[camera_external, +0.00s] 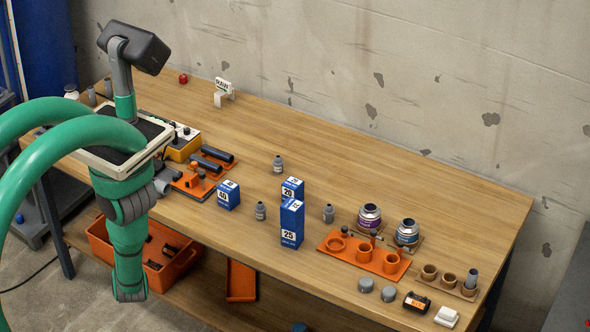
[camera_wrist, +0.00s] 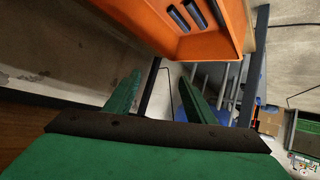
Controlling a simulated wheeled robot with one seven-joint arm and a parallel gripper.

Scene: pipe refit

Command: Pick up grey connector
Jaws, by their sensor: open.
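My gripper (camera_wrist: 158,95) shows in the wrist view as two green fingers set well apart, with nothing between them. In the external view its fingers cannot be made out; my green arm is at the left, beside the workbench (camera_external: 310,140). Several small grey pieces stand on the bench: one at mid-bench (camera_external: 278,164), one left of the blue boxes (camera_external: 260,211), and one right of them (camera_external: 328,212). Two low grey discs (camera_external: 377,289) lie near the front edge, and a grey tube (camera_external: 471,281) stands in a brown holder. I cannot tell which is the grey connector.
Blue numbered boxes (camera_external: 291,222) stand mid-bench. An orange holder (camera_external: 345,262), cans (camera_external: 369,216) and a black-orange box (camera_external: 416,302) are to the right. An orange bin (camera_external: 185,268) sits below the bench; orange container walls (camera_wrist: 225,35) fill the wrist view's top. The back bench is mostly clear.

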